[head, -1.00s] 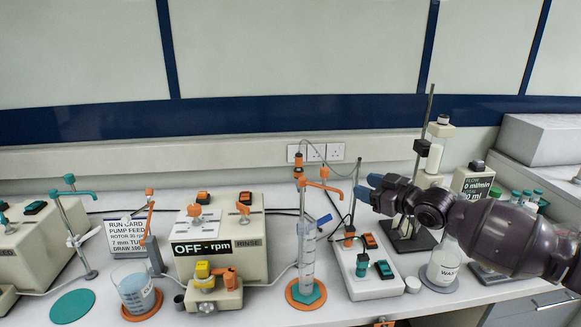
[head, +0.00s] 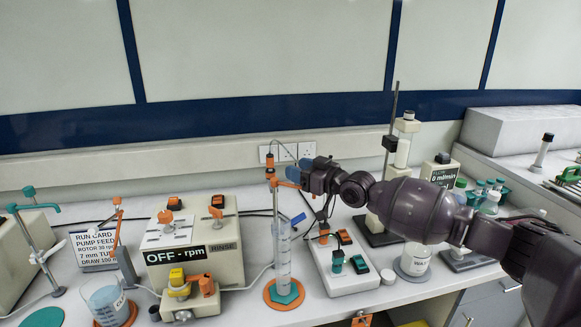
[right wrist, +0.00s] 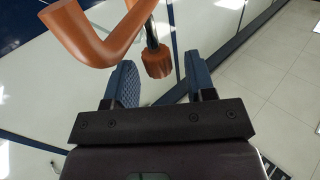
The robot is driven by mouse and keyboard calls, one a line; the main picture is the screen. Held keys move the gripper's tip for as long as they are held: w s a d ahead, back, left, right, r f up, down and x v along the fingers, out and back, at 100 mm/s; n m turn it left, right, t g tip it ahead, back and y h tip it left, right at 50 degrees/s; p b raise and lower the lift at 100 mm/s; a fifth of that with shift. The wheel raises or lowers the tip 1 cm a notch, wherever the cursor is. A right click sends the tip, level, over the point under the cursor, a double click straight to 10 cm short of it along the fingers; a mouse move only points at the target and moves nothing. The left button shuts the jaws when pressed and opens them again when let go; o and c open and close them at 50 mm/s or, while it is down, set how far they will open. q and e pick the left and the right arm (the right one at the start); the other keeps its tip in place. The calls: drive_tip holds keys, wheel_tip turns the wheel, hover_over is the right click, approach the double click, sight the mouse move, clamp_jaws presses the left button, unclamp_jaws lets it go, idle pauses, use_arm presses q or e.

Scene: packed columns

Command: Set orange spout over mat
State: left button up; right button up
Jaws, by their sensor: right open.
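An orange spout (head: 283,182) sits on a thin upright pole (head: 276,225) at the middle of the bench. A tall measuring cylinder (head: 283,255) stands below it on a round orange mat (head: 270,297) with a teal centre. My right gripper (head: 302,172) is open at the spout's right side in the head view, and partly hides it. In the right wrist view the bent orange spout (right wrist: 85,40) and an orange knob (right wrist: 158,62) lie ahead of the open blue fingers (right wrist: 160,82), with nothing held between them. My left gripper is not in view.
Another orange spout (head: 117,205) rises behind a beaker (head: 105,298) on an orange mat. A teal spout (head: 28,208) stands at the far left. A pump box (head: 190,250) is left of the cylinder; a switch box (head: 340,262) is right of it.

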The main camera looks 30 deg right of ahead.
drive_tip(key=shift+x, duration=1.55)
clamp_jaws()
